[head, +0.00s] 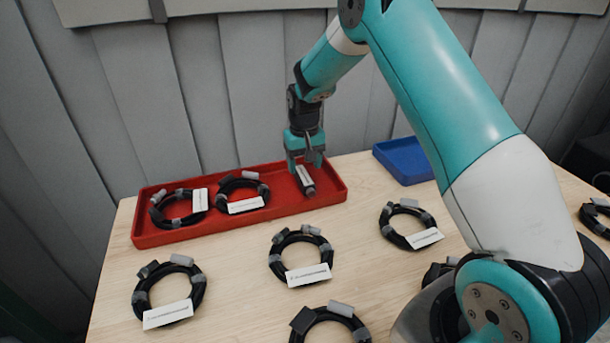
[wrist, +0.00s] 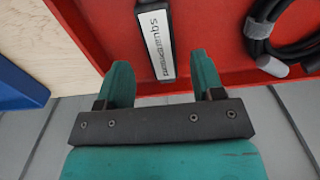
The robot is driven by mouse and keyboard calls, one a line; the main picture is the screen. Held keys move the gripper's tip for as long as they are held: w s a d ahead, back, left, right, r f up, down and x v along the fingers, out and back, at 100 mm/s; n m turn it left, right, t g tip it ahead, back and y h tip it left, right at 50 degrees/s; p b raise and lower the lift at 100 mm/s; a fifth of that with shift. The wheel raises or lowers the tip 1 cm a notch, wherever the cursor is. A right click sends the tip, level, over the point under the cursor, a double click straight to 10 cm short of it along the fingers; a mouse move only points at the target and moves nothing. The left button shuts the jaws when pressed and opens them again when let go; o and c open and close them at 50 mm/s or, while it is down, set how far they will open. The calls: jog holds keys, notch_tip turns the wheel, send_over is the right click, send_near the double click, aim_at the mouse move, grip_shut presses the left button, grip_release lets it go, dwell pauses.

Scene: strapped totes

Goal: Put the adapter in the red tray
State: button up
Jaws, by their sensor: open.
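The adapter (head: 306,181) is a small dark stick with a white label. It lies in the right part of the red tray (head: 240,216), which stands at the back of the table. In the wrist view the adapter (wrist: 154,40) lies on the tray's red floor (wrist: 210,45), label up. My gripper (head: 306,160) is just above the adapter, pointing down into the tray. In the wrist view its two teal fingers (wrist: 162,80) are apart, with the adapter's near end ahead of the gap between them. The fingers do not appear to touch it.
Two coiled black cables with white tags, one of them the right coil (head: 242,193), lie in the tray's left part. Several more coils, such as this one (head: 301,255), lie on the wooden table. A blue tray (head: 405,160) stands to the right. A grey wall is close behind.

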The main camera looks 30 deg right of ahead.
aim_at(304, 176)
jog(key=s+a+r+n, duration=0.1)
jog(key=s+a+r, duration=0.15)
jog(key=r, duration=0.35)
jog(key=s+a+r+n, duration=0.1)
jog(key=s+a+r, duration=0.15)
jog(key=r, duration=0.45)
jog(key=s+a+r+n+y, duration=0.1)
jog(key=s+a, duration=0.3)
jog(key=s, duration=0.5)
jog(key=s+a+r+n+y+p, duration=0.1)
jog(key=s+a+r+n, duration=0.2)
jog(key=s, duration=0.7)
jog(key=s+a+r+n+y, duration=0.2)
jog(key=s+a+r+n, duration=0.1)
jog(key=s+a, duration=0.4)
jog(key=s+r, duration=0.1)
jog(key=s, duration=0.2)
jog(key=shift+s+a+p, duration=0.25)
jog(key=shift+p, duration=0.15)
jog(key=shift+r, duration=0.1)
jog(key=shift+c, duration=0.3)
